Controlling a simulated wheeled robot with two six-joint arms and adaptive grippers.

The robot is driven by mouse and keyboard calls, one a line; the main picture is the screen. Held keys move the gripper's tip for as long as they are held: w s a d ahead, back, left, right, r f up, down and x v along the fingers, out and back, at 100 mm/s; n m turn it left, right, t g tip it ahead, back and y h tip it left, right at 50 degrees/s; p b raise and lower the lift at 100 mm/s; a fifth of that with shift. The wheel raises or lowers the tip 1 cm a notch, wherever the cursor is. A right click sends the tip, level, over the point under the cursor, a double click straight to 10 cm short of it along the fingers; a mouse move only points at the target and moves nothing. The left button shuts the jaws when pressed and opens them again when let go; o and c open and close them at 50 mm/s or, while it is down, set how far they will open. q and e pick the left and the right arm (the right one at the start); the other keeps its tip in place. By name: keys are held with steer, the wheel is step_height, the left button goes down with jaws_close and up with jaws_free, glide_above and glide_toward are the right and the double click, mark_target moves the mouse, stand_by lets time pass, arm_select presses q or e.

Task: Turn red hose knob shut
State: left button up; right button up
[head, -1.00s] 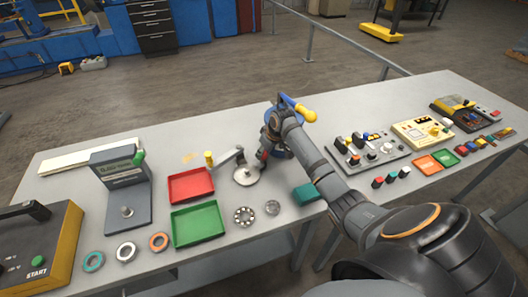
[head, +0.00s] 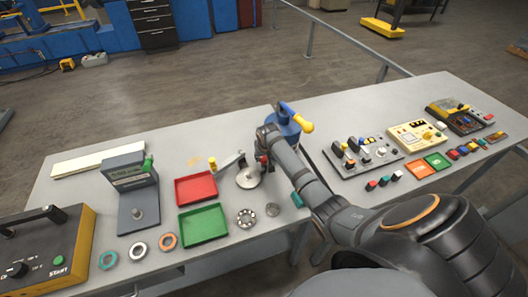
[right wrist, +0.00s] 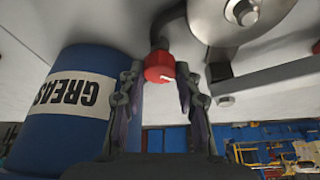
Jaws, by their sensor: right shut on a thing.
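The red hose knob (right wrist: 159,67) sits at the end of a short dark hose, in the upper middle of the right wrist view. My right gripper (right wrist: 161,84) has a finger on each side of the knob and is shut on it. In the head view my right gripper (head: 263,160) reaches down at the middle of the bench, between the round metal disc and the blue grease drum. There the arm hides most of the knob. My left gripper is not in view.
The blue grease drum (right wrist: 68,100) stands close to my right gripper; its yellow-tipped handle (head: 305,126) sticks out on top. The metal disc (head: 248,178) is just left of the gripper. A red tray (head: 196,188) and a green tray (head: 203,224) lie farther left.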

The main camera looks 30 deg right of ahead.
steer(key=m+p, duration=0.1)
steer(key=m, duration=0.2)
steer(key=shift+a+r+h, duration=0.1)
steer(key=shift+r+h, duration=0.05)
steer(key=shift+h, duration=0.25)
steer(key=m+g+h, duration=0.1)
steer(key=m, duration=0.1)
steer(key=shift+w+m, duration=0.15)
steer(key=shift+m, duration=0.25)
steer(key=m+g+b, duration=0.1)
steer(key=m, duration=0.2)
steer(key=shift+w+a+h, duration=0.1)
steer(key=shift+h, duration=0.2)
steer(key=shift+m+g+b, duration=0.6)
steer(key=shift+m+b, duration=0.05)
steer(key=shift+m, duration=0.75)
steer(key=o, duration=0.9)
